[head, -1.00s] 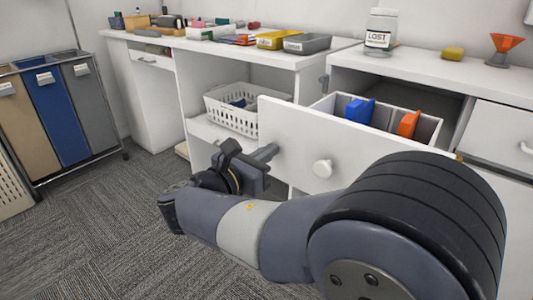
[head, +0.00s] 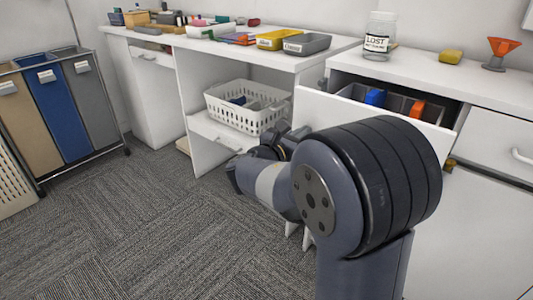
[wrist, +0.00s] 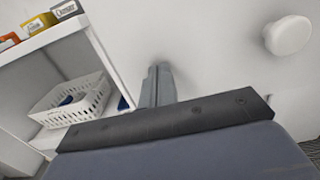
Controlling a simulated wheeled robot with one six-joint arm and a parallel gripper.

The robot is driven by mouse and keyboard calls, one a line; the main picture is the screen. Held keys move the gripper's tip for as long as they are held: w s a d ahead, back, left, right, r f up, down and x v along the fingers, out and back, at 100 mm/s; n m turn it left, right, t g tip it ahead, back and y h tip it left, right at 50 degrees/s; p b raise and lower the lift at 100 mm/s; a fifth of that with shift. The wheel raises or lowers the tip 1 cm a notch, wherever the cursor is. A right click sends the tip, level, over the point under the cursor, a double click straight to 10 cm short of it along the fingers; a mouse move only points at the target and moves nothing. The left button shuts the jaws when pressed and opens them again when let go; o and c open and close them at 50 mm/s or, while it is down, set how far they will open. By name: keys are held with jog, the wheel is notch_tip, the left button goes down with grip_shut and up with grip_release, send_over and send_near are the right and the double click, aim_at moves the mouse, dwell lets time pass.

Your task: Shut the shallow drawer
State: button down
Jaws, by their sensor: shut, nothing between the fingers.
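The shallow drawer (head: 318,108) has a white front and stands partly open under the right-hand counter. A blue item (head: 374,97) and an orange item (head: 417,108) stand inside it. Its round white knob (wrist: 288,35) shows at the upper right in the wrist view and is hidden behind my arm in the head view. My gripper (wrist: 160,80) is shut and empty, its fingertips at the drawer front, left of the knob. They look to be touching or very close to it. In the head view my arm hides the fingertips and the front's lower part.
A white basket (head: 246,106) sits on an open shelf to the left. A jar labelled LOST (head: 379,38), a yellow block (head: 450,57) and an orange funnel (head: 503,48) stand on the counter above. Another closed drawer (head: 500,140) is at right. The carpet at left is clear.

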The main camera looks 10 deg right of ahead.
jog(key=p+x, duration=0.2)
jog(key=x, duration=1.7)
jog(key=shift+r+p, duration=0.1)
jog(key=shift+p, duration=0.2)
jog(key=shift+w+d, duration=0.15)
jog(key=shift+r, duration=0.15)
jog(key=shift+r, duration=0.1)
